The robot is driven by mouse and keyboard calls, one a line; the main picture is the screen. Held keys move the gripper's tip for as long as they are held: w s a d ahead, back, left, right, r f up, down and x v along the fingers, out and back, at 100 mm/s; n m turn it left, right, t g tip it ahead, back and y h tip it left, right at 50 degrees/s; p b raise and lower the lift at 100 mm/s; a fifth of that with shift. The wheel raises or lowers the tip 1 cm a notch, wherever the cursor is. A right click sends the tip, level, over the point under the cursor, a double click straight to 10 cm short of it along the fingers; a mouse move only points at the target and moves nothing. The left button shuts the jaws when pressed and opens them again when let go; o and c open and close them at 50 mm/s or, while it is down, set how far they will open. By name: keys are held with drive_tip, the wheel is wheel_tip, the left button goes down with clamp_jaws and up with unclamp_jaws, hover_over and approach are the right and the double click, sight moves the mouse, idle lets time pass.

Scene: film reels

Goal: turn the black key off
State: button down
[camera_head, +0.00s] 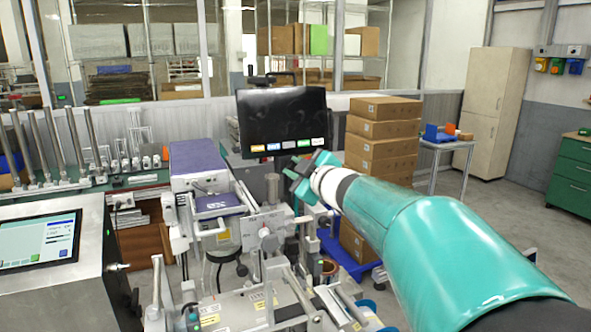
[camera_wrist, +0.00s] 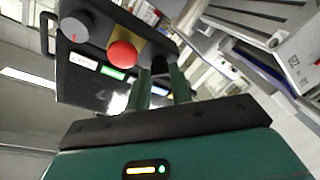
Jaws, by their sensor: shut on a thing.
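The control panel (camera_head: 283,115) is a dark, upright box with a row of small coloured labels along its lower edge. In the wrist view its face (camera_wrist: 88,85) is tilted and carries a grey round knob (camera_wrist: 76,27) with a red mark, a red push button (camera_wrist: 122,54) and a black key (camera_wrist: 157,47) in a row. My gripper (camera_head: 293,170) is at the lower right of the panel. In the wrist view my gripper's green fingers (camera_wrist: 160,72) reach up to the black key and are shut on it. The fingertips partly hide the key, so its turn angle is unclear.
Machine parts and metal brackets (camera_head: 265,240) stand close below my gripper. Stacked cardboard boxes (camera_head: 382,140) are behind it to the right. A touchscreen console (camera_head: 40,240) is at the left. Open floor lies to the right, before the green cabinet (camera_head: 573,175).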

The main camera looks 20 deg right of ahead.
drive_tip(key=shift+r+n+g+y, duration=0.15)
drive_tip(key=shift+n+g, duration=0.3)
drive_tip(key=shift+n, duration=1.75)
drive_tip(key=shift+n+g+y, duration=0.15)
drive_tip(key=shift+n+g, duration=0.3)
drive_tip(key=shift+n, duration=1.75)
drive_tip(key=c, duration=1.5)
unclamp_jaws()
drive_tip(key=shift+s+d+r, duration=0.1)
drive_tip(key=v, duration=1.3)
drive_tip(key=shift+s+d, duration=0.1)
drive_tip(key=shift+s, duration=0.2)
